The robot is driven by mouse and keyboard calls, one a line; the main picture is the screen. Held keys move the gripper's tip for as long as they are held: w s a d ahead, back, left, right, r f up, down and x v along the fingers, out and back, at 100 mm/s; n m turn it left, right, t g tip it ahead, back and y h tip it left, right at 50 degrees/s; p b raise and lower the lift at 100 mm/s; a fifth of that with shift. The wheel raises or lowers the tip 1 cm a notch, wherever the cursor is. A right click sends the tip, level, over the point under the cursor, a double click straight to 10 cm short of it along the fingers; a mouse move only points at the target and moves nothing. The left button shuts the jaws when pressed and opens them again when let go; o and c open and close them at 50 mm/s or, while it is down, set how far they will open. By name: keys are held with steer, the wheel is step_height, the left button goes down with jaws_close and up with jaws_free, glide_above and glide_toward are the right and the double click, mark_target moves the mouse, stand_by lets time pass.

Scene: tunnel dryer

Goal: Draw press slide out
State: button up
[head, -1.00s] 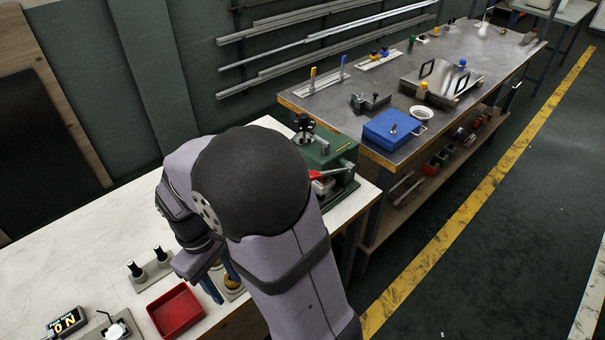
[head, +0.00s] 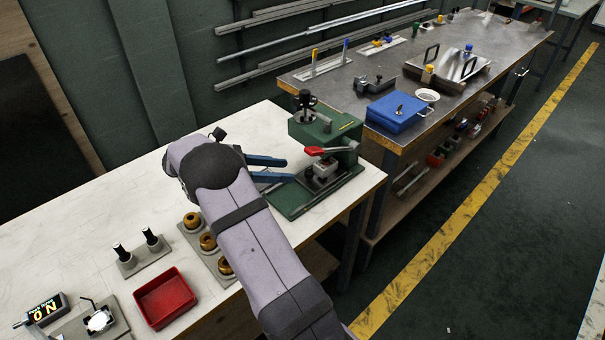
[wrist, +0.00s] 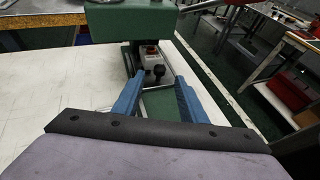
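The green press (head: 335,133) stands at the far right end of the white bench; its green body also shows in the wrist view (wrist: 130,22). Its slide (head: 325,170) is a grey block low at the press front, with a small black knob (wrist: 158,70) facing me in the wrist view. My gripper (head: 288,169) is open and empty, with blue fingers just left of the slide in the head view. In the wrist view the fingers (wrist: 158,84) stand either side of the knob's line, apart from it. How far the slide sits inside the press is hard to tell.
A red-tipped lever (head: 325,151) sticks out above the slide. A plate with brass-coloured rings (head: 208,242), two black-topped pegs (head: 137,250) and a red tray (head: 165,298) lie nearer on the bench. The bench left of the press is clear.

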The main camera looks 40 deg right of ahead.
mark_target(307, 173)
steer(key=shift+p+x, duration=0.5)
steer(key=shift+x, duration=3.1)
steer(key=shift+f, duration=0.1)
steer(key=shift+a, duration=0.1)
jaws_close()
